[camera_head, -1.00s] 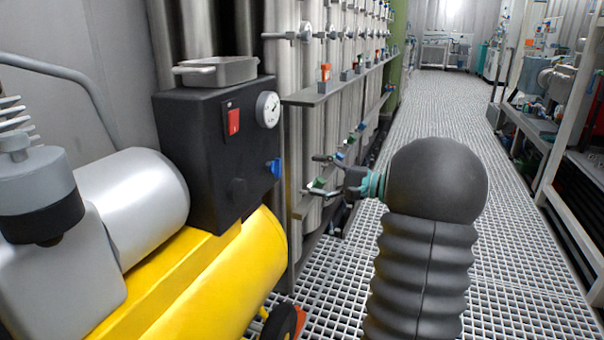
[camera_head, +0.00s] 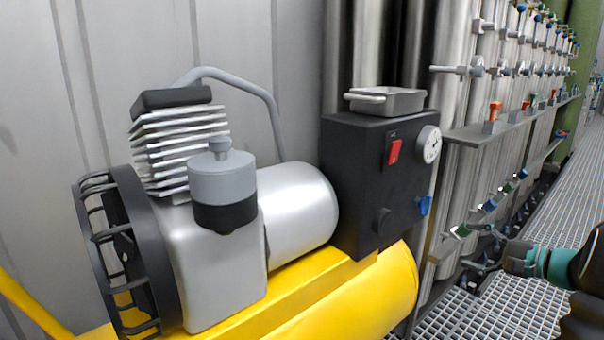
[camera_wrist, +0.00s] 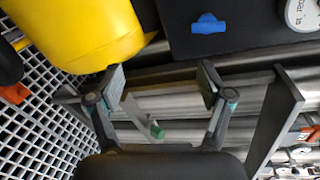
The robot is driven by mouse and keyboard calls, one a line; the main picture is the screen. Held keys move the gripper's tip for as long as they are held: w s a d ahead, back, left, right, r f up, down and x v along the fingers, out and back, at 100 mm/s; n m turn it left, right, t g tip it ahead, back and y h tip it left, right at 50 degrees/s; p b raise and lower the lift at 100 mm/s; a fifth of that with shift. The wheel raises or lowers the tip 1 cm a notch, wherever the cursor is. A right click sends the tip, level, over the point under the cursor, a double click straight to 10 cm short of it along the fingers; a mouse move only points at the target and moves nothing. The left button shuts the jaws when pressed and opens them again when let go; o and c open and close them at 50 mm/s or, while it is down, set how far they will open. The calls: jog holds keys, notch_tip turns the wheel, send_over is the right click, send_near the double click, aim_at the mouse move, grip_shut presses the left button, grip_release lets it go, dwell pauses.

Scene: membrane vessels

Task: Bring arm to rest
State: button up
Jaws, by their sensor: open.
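My gripper (camera_head: 484,247) is at the right edge of the head view, in front of the lower row of valves on the steel vessels (camera_head: 455,180). In the wrist view my gripper (camera_wrist: 160,80) shows its two fingers spread apart. Nothing is held between them. A green-tipped valve handle (camera_wrist: 156,131) shows in the gap between the fingers, beyond them; I cannot tell whether anything touches it. The rest of my arm is mostly out of the head view.
A yellow compressor tank (camera_head: 350,300) with a black control box (camera_head: 355,180) stands left of my gripper. A grey tray (camera_head: 390,101) with a white-handled item sits on the box. A shelf (camera_head: 500,131) carries several valves. Open grating floor (camera_head: 560,210) lies at the right.

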jog(key=s+a+f+n+g+h+p, duration=0.1)
jog(key=s+a+f+n+g+h, duration=0.2)
jog(key=s+a, duration=0.35)
jog(key=s+a+f+g+h+p, duration=0.2)
jog(key=s+a+f+g, duration=0.25)
jog(key=s+g, duration=0.2)
jog(key=s+a+r+n+t+h+p, duration=0.2)
jog(key=s+a+r+n+h+p, duration=0.2)
jog(key=s+a+r+n+p, duration=0.3)
jog(key=s+a+r+n, duration=0.3)
jog(key=s+a+r, duration=0.4)
jog(key=a+r, duration=0.1)
jog(key=shift+a+r+n+t+h+p, duration=0.25)
jog(key=shift+r+n+t+h+p, duration=0.05)
jog(key=shift+t+h+p, duration=0.1)
